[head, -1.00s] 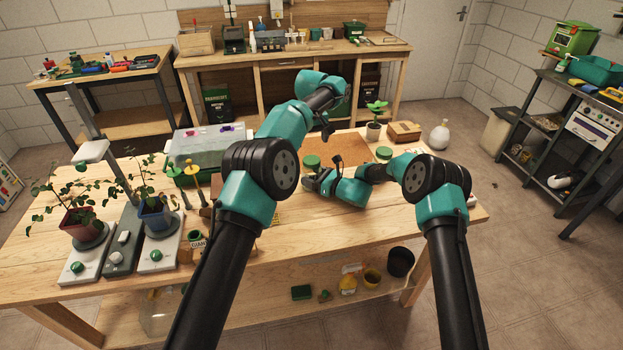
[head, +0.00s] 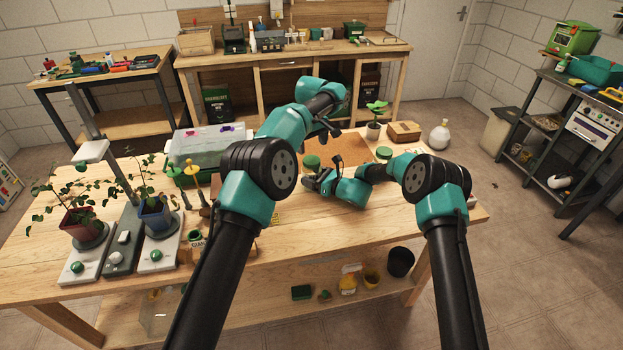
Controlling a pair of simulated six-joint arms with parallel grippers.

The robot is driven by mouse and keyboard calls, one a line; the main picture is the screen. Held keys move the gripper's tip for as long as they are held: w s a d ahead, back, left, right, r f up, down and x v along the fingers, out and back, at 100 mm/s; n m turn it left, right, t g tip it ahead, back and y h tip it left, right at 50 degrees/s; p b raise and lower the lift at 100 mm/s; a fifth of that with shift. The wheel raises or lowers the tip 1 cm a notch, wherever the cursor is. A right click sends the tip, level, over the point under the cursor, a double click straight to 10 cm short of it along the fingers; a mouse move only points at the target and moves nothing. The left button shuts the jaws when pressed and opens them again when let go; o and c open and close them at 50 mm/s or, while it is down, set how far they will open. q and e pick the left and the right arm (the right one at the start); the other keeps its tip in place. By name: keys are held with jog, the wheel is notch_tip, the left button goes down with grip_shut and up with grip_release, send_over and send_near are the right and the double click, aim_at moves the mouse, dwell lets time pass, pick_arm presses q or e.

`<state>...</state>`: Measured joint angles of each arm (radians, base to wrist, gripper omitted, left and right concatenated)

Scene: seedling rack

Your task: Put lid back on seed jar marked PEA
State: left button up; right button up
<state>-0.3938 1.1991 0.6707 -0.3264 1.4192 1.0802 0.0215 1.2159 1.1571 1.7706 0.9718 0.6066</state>
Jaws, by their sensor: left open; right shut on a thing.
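A round green top (head: 312,162) shows on the bench in the middle, at the near left edge of a brown board. It appears to belong to a jar whose body is mostly hidden; no PEA marking is readable. My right gripper (head: 310,182) is low, just in front of this green top, shut on what seems to be that jar. My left gripper (head: 329,131) is higher, above the board, with its jaws apart and nothing visible between them. A second green round top (head: 384,152) stands to the right, beyond my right arm.
The brown board (head: 348,148) lies under and behind my grippers. A small labelled jar (head: 196,241) stands at the front left, near potted plants (head: 77,222). A clear-lidded green propagator (head: 207,146) is at left. A seedling pot (head: 374,130) and wooden box (head: 404,131) stand at the back right.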

aim_at(311, 160)
pick_arm(q)
jog(key=shift+f, duration=3.1)
jog(key=shift+c, duration=0.2)
jog(key=c, duration=0.9)
jog(key=m, duration=1.9)
jog(key=o, duration=1.1)
jog(key=shift+r, duration=0.1)
